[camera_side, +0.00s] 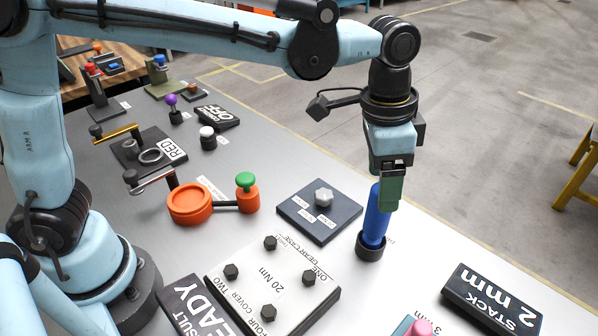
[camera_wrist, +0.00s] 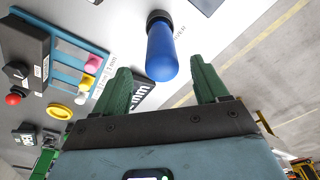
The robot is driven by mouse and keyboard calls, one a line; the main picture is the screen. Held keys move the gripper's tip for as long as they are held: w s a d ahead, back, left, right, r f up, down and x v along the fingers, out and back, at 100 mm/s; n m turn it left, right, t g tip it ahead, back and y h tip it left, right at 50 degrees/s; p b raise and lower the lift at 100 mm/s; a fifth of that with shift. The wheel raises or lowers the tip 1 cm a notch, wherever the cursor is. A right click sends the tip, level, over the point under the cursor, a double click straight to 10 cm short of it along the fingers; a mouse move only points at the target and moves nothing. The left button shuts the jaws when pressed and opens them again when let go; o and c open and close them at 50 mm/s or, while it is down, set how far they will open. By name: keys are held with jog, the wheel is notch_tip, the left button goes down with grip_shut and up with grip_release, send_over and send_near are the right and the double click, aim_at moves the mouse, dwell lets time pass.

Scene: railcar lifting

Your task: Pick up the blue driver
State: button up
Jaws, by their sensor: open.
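The blue driver (camera_side: 377,215) stands upright in a dark round holder (camera_side: 370,246) on the grey table, right of the middle in the side view. In the wrist view the driver (camera_wrist: 162,55) lies ahead of and between the two green fingers of my gripper (camera_wrist: 160,70). A gap shows on both sides. The fingers are open and hold nothing.
The white gear case cover (camera_side: 290,300) with dark bolts is in front-left. A black "STACK 2 mm" block (camera_side: 492,300) lies front-right. The table edge runs close behind the driver.

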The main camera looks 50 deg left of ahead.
aim_at(376, 221)
jog(key=shift+w+d+f, duration=0.1)
jog(key=shift+w+f, duration=0.05)
jog(key=shift+f, duration=0.85)
jog(key=shift+w+d+f, duration=0.1)
jog(key=shift+f, duration=0.95)
jog(key=shift+w+d+f, duration=0.1)
jog(key=shift+w+f, duration=0.05)
jog(key=shift+f, duration=0.85)
jog(key=shift+c, duration=0.3)
jog(key=c, duration=1.1)
jog(key=shift+o, duration=0.2)
jog(key=shift+r, duration=0.15)
